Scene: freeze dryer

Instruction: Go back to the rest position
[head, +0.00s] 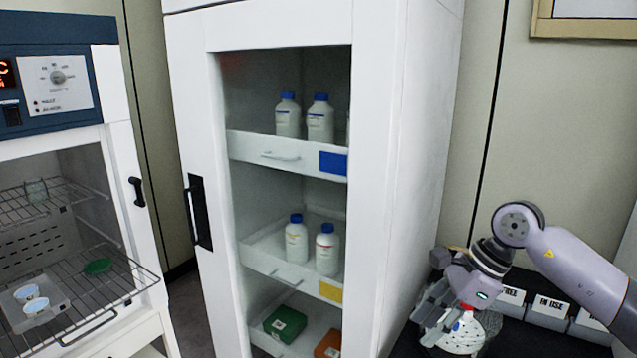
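My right arm comes in from the right edge, and my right gripper (446,308) hangs low over the dark bench at the lower right. Its fingers point down and to the left, close above a white, speckled, rounded object (461,338) with a bit of blue and red near its top. I cannot tell if the fingers touch that object, or how far apart they are. My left gripper is not in view.
A blue-and-white oven (52,88) with wire racks stands at left. White labelled bins (549,310) stand on the dark bench, right of the gripper.

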